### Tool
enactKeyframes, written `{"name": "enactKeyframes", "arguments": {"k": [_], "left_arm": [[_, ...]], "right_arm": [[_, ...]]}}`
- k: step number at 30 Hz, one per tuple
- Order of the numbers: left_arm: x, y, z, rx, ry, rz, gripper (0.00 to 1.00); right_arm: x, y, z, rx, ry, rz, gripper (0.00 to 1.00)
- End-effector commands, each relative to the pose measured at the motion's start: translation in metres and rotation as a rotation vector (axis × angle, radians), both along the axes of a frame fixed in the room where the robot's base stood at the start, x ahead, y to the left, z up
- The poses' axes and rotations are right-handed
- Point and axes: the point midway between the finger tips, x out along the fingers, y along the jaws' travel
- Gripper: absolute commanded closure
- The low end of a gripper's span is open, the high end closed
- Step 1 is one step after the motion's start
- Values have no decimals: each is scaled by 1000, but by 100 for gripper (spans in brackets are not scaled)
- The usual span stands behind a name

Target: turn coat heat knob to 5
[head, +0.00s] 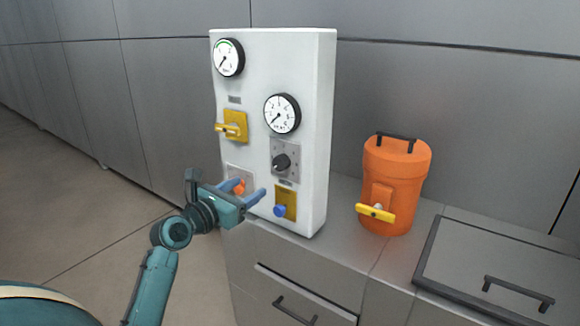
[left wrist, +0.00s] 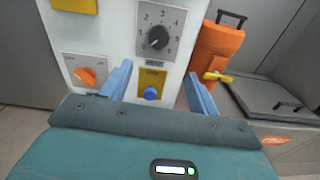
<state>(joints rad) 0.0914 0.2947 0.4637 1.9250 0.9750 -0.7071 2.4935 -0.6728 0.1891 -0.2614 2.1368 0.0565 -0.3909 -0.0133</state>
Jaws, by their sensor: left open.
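A black knob (head: 281,163) sits on a grey numbered dial plate on the white control panel (head: 322,130). In the left wrist view the black knob (left wrist: 158,38) is ringed by numbers, and its pointer seems to aim toward the lower left. I cannot read a coat heat label. My left gripper (head: 252,190) is open and empty, with its blue fingers in front of the panel's lower part, below the black knob and apart from it. In the left wrist view its fingers (left wrist: 158,85) stand either side of a blue button. My right gripper is not in view.
The panel also carries two gauges, a yellow lever (head: 232,127), an orange knob (left wrist: 86,76) and a blue button (head: 280,210) on a yellow plate. An orange canister (head: 397,170) with a yellow valve handle stands on the counter at the right.

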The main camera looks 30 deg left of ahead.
Motion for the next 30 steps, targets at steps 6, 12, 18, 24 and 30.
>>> {"name": "enactKeyframes", "arguments": {"k": [6, 12, 18, 24, 30], "left_arm": [[12, 3, 7, -65, -12, 0, 40], [50, 0, 8, -61, -12, -1, 40], [92, -3, 7, -59, -11, 0, 40], [121, -6, 6, -59, -11, 0, 40], [131, -7, 6, -58, -10, 1, 40]], "right_arm": [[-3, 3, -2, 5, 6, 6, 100], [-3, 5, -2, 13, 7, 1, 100], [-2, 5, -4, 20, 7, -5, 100], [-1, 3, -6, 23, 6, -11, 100], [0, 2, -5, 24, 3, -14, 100]]}}
